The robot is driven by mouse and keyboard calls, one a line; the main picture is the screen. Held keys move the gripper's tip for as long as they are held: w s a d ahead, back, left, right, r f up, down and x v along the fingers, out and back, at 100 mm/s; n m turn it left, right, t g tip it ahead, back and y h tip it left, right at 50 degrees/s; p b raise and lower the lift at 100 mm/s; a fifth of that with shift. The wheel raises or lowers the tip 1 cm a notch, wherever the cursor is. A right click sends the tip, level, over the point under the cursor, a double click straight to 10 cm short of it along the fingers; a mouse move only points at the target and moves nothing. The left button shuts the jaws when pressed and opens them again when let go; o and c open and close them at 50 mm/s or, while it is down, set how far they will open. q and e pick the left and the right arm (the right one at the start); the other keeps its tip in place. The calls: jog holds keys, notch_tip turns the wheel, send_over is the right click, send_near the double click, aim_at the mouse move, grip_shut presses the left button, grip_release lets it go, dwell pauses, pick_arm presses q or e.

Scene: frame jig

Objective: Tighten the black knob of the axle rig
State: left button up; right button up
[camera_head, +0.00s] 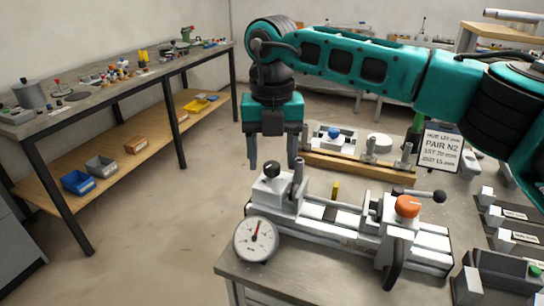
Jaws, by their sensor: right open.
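The axle rig (340,222) is a pale metal fixture on the bench, with a round dial gauge (256,239) at its left front and an orange knob (407,206) on its right block. A black knob (271,171) sits on top of its left block. A black ball (438,196) ends a lever at the right. My right gripper (272,164) points down with its two fingers apart and empty. Its fingertips appear on either side of the black knob, near its top; I cannot tell whether they touch it. My left gripper is out of view.
Labelled grey blocks (515,241) line the right edge. A long side table (110,98) stands at left, across open floor.

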aim_at(272, 164)
notch_tip(272, 164, up, 12)
jog(key=p, duration=0.1)
dwell(0.5)
